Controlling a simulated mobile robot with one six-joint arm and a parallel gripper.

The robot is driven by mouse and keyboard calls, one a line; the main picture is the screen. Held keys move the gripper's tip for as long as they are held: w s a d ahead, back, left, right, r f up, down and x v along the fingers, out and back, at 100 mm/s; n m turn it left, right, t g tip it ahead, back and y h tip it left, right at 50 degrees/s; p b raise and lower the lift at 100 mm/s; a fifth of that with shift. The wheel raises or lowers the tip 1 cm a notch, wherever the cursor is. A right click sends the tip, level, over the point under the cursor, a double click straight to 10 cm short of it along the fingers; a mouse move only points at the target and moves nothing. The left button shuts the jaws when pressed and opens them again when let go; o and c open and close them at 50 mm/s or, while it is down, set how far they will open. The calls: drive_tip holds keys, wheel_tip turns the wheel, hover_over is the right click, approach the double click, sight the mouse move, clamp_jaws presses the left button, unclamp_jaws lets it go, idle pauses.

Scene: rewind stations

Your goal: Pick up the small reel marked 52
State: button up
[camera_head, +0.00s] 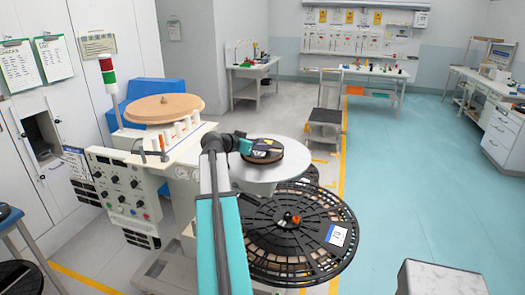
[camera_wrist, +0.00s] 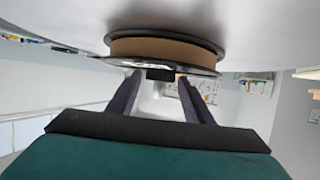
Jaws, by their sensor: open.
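A small reel (camera_head: 262,151) with black flanges and a brown winding lies flat on a white round table (camera_head: 285,178). It bears a small blue-and-white label, too small to read here, so I cannot confirm the mark 52. My gripper (camera_head: 246,147) is at the reel's left edge in the head view. In the wrist view, which looks upside down, the reel (camera_wrist: 165,47) lies just beyond the fingertips. My gripper (camera_wrist: 160,78) is open there, its two dark fingers apart, with a small black part showing between them. I cannot tell whether the fingers touch the reel.
A large black slotted reel (camera_head: 275,255) with a white-and-blue label lies low in front of the round table. A rewind machine (camera_head: 120,190) with a tan disc (camera_head: 164,108) on top stands to the left. A grey trolley (camera_head: 325,125) stands behind.

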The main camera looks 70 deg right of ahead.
drive_tip(key=shift+r, duration=0.1)
drive_tip(key=c, duration=1.1)
drive_tip(key=shift+r, duration=0.15)
drive_tip(key=shift+c, duration=0.2)
wheel_tip(320, 180, up, 10)
drive_tip(key=b, duration=0.3)
